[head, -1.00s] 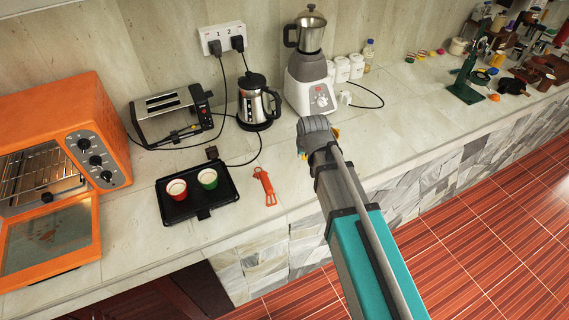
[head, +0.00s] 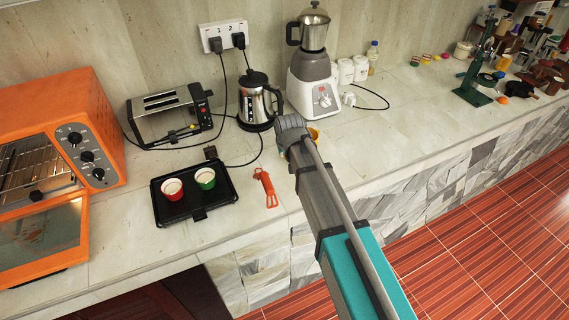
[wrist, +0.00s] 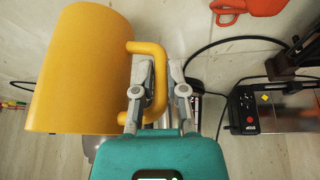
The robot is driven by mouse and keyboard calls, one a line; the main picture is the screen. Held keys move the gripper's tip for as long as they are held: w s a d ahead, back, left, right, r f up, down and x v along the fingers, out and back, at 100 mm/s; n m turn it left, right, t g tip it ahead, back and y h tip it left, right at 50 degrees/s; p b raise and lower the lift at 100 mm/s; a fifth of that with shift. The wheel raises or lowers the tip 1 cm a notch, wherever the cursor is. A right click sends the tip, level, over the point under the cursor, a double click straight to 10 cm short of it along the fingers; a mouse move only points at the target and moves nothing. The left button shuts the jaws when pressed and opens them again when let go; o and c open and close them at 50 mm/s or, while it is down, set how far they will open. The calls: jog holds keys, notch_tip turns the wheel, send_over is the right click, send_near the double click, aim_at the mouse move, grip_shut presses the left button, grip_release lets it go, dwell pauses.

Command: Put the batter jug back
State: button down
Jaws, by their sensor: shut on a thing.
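The batter jug is a plain yellow cylinder with a looped handle. There my arm reaches over the counter, in front of the kettle and blender. I cannot tell the gap between the jug and the counter.
A kettle (head: 256,104) and a blender (head: 313,85) stand behind my wrist. A black tray (head: 203,215) holds a red cup (head: 173,188) and a green cup (head: 205,178). A red-orange peeler (head: 266,188) lies beside it. Counter right of the blender is clear at the front.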

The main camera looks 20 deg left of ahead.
jog(key=shift+a+f, duration=0.1)
dwell(0.3)
jog(key=shift+w+a+f+b, duration=0.15)
jog(key=shift+a+f+b, duration=0.2)
jog(key=shift+f+b, duration=1.55)
jog(key=shift+b, duration=0.1)
jog(key=shift+f, duration=0.1)
jog(key=c, duration=0.7)
grip_release()
jog(key=p+v, duration=1.1)
jog(key=v, duration=0.1)
jog(key=shift+d, duration=0.1)
